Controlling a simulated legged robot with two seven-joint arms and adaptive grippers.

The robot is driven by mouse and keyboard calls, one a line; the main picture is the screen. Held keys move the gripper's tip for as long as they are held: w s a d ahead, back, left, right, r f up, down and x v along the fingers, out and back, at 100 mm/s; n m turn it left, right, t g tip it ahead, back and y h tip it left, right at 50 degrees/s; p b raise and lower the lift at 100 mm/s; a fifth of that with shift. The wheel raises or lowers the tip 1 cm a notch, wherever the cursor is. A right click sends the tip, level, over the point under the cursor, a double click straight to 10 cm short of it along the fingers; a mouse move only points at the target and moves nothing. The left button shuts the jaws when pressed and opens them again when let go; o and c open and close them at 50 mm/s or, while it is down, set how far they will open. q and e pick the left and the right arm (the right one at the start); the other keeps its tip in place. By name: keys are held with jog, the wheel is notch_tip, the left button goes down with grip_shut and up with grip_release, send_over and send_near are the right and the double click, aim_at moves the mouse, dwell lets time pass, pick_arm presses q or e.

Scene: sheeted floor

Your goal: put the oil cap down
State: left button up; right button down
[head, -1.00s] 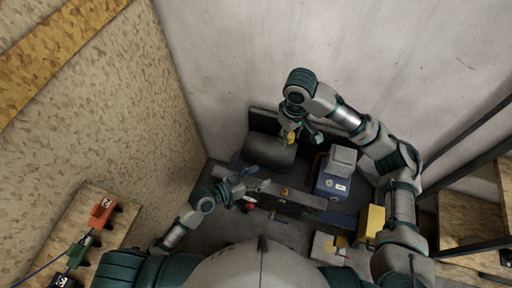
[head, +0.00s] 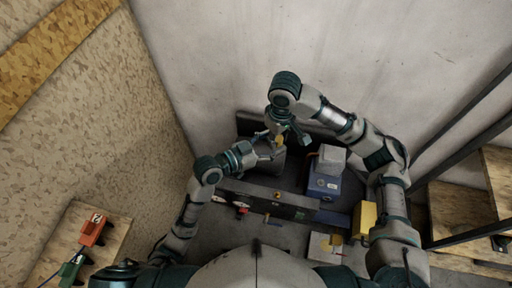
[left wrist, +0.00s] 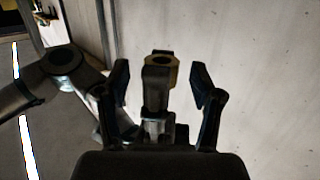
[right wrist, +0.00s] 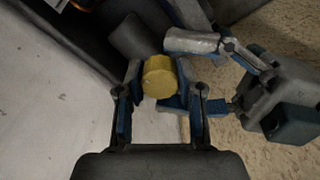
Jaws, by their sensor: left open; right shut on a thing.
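The yellow oil cap (head: 279,142) is held in the air above the dark machinery, near the back wall. My right gripper (head: 284,140) is shut on it. In the right wrist view the round cap (right wrist: 159,77) sits between the two blue-edged fingertips. My left gripper (head: 268,152) is open and close beside the cap. In the left wrist view its fingers (left wrist: 160,82) stand apart on either side of the cap (left wrist: 172,70) and one right finger, which hides part of the cap. I cannot tell whether the left fingers touch it.
A blue box with a grey top (head: 324,184) and a yellow box (head: 364,219) stand to the right. A dark beam (head: 290,203) runs in front of the cylinder. Wall panels rise at the left and back, and dark rails (head: 465,143) at the right.

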aim_at(280, 140)
pick_arm(q)
jog(key=shift+x, duration=1.5)
pick_arm(e)
jog(key=shift+d, duration=0.1)
pick_arm(q)
jog(key=shift+c, duration=0.4)
grip_shut()
pick_arm(e)
jog(key=c, duration=0.7)
grip_release()
jog(key=shift+o, duration=0.2)
jog(key=shift+r, duration=0.15)
